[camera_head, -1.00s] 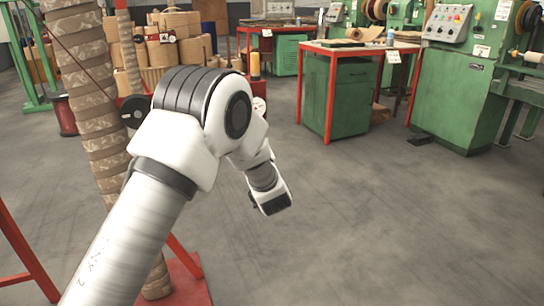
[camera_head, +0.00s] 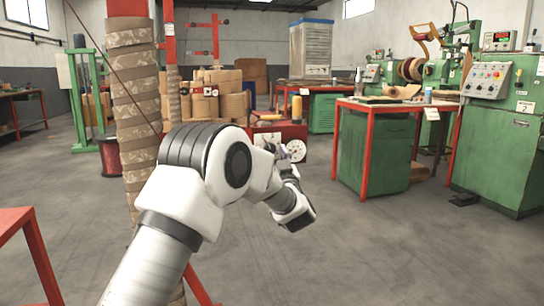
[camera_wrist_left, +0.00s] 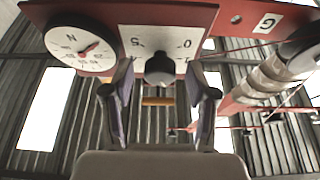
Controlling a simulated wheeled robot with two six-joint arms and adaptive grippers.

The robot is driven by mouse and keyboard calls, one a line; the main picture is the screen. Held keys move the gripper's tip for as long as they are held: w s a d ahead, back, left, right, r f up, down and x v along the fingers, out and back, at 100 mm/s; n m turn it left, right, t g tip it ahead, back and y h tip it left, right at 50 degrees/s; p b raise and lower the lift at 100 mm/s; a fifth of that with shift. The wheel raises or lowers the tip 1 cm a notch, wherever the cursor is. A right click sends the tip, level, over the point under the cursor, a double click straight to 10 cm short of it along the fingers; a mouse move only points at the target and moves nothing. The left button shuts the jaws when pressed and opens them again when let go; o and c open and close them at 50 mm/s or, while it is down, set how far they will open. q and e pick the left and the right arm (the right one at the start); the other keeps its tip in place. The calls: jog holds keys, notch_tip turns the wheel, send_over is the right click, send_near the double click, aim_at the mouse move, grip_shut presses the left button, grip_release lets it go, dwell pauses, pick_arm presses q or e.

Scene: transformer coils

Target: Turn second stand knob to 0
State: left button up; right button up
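The red stand (camera_head: 290,131) is beyond my left arm in the head view. It carries a round white dial (camera_head: 296,150), also seen in the left wrist view (camera_wrist_left: 80,47) with a red pointer. Beside the dial in the wrist view is a white plate (camera_wrist_left: 138,40) marked 5 and 0, with a black knob (camera_wrist_left: 159,69) at its lower edge. My left gripper (camera_wrist_left: 160,75) is open, one finger on each side of the knob, with gaps showing. In the head view the left gripper (camera_head: 280,152) is small and partly hidden by the wrist. My right gripper is not in view.
A wrapped column (camera_head: 135,110) stands left of my arm. A red-legged table over a green cabinet (camera_head: 375,150) and a green machine (camera_head: 500,140) are at the right. A red frame (camera_head: 30,235) is at the near left. The floor at centre right is clear.

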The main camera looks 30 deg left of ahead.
pick_arm(q)
grip_shut()
jog(key=shift+n, duration=0.7)
jog(key=n+g+y+p, duration=0.1)
jog(key=n, duration=0.2)
jog(key=n+g+p, duration=0.1)
jog(key=n+g, duration=0.1)
jog(key=n, duration=0.1)
jog(key=shift+w+d+r+n+y, duration=0.15)
jog(key=shift+w+d+n+y, duration=0.05)
jog(key=shift+n+y, duration=0.2)
jog(key=n+g, duration=0.1)
jog(key=n, duration=0.2)
jog(key=n+g+p, duration=0.1)
jog(key=n+g, duration=0.1)
jog(key=n, duration=0.1)
jog(key=shift+w+r, duration=0.1)
jog(key=shift+r, duration=0.05)
jog(key=n+g+p, duration=0.1)
jog(key=n, duration=0.2)
jog(key=n+g+h+p, duration=0.1)
jog(key=n, duration=0.2)
jog(key=shift+d+r, duration=0.1)
jog(key=shift+r, duration=0.05)
jog(key=n+g+h, duration=0.1)
jog(key=n, duration=0.3)
jog(key=shift+r+p, duration=0.1)
jog(key=shift+p, duration=0.2)
jog(key=shift+h, duration=0.3)
